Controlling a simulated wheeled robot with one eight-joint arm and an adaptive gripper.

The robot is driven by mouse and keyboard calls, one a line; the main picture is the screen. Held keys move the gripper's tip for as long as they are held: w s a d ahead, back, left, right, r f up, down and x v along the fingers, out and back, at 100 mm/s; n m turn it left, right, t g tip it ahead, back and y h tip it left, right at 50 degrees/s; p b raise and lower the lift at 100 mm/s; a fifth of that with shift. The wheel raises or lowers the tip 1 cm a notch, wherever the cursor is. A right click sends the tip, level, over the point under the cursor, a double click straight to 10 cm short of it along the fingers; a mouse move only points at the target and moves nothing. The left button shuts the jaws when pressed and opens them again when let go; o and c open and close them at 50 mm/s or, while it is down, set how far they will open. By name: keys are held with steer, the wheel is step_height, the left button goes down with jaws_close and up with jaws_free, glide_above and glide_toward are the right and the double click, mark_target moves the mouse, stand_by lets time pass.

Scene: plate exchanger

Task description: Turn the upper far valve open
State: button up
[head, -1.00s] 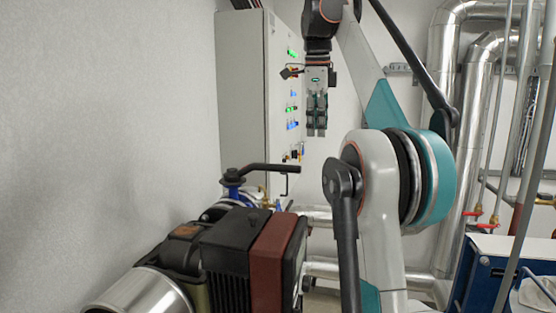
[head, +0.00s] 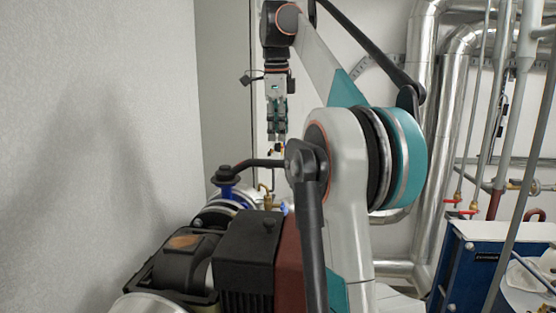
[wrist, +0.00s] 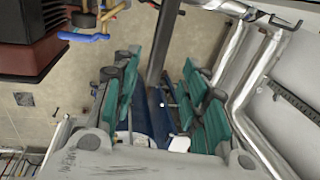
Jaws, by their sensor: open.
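I cannot tell for sure which valve is the upper far one. A blue valve with a long black lever (head: 228,178) stands above the pump at the left in the head view. Small red-handled valves (head: 462,207) sit on thin vertical pipes at the right. My gripper (head: 277,136) hangs pointing down in front of the back wall, apart from the valves. In the wrist view its green-padded fingers (wrist: 165,105) are spread with nothing gripped between them.
A pump with a black and dark-red housing (head: 247,250) fills the lower middle. A blue lever (wrist: 82,37) shows in the wrist view.

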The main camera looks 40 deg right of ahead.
steer(key=f, duration=0.3)
steer(key=d+f, duration=0.1)
steer(key=f, duration=0.2)
steer(key=w+f, duration=0.1)
steer(key=f, duration=0.2)
steer(key=shift+d+f, duration=0.1)
steer(key=shift+d, duration=0.15)
jaws_close()
